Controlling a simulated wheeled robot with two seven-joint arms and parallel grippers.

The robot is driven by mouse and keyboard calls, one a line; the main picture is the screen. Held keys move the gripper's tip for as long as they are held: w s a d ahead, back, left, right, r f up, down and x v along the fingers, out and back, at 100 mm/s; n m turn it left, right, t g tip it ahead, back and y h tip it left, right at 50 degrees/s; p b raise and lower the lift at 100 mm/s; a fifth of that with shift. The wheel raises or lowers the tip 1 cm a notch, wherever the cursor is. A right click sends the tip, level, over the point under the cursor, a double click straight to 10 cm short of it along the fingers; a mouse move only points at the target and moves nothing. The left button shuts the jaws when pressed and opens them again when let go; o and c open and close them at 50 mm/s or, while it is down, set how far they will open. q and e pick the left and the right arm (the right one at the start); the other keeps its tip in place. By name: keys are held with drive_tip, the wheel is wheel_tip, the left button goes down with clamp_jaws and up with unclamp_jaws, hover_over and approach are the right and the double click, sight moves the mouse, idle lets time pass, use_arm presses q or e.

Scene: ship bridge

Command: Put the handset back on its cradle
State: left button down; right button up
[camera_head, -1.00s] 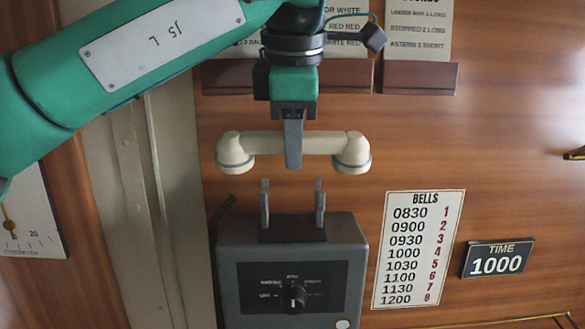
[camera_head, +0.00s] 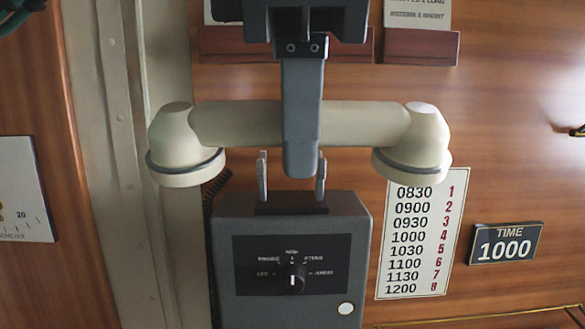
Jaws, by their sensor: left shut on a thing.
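The cream handset (camera_head: 360,127) is level, its two round ends facing down, in the upper middle of the head view. My left gripper (camera_head: 301,150) is shut on the middle of its bar; the front finger hides part of the bar. The cradle (camera_head: 290,207) is the pair of upright grey prongs on top of a dark grey box (camera_head: 350,230). The handset appears nearer to the camera than the prongs, and the prong tops show just below its bar. I cannot tell the exact gap. My right gripper is not in view.
The box front has a rotary knob (camera_head: 291,279). A coiled cord (camera_head: 216,186) hangs at the box's left. A bells sign (camera_head: 415,240) and a time plate (camera_head: 505,243) are on the wooden wall at right. A pale vertical post (camera_head: 140,200) stands at left.

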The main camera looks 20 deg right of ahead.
use_arm(q)
drive_tip(key=w+d+p, duration=0.3)
drive_tip(key=w+p, duration=0.1)
drive_tip(key=w, duration=0.6)
drive_tip(key=w+d+p, duration=0.3)
drive_tip(key=w+p, duration=0.2)
drive_tip(key=w, duration=0.4)
drive_tip(key=f, duration=0.1)
drive_tip(key=f+p, duration=0.1)
drive_tip(key=f, duration=0.3)
drive_tip(key=shift+a+f, duration=0.25)
drive_tip(key=shift+a, duration=0.05)
drive_tip(key=shift+w+f+p, duration=0.1)
drive_tip(key=shift+f+p, duration=0.3)
drive_tip(key=shift+p, duration=0.35)
drive_tip(key=shift+f, duration=0.15)
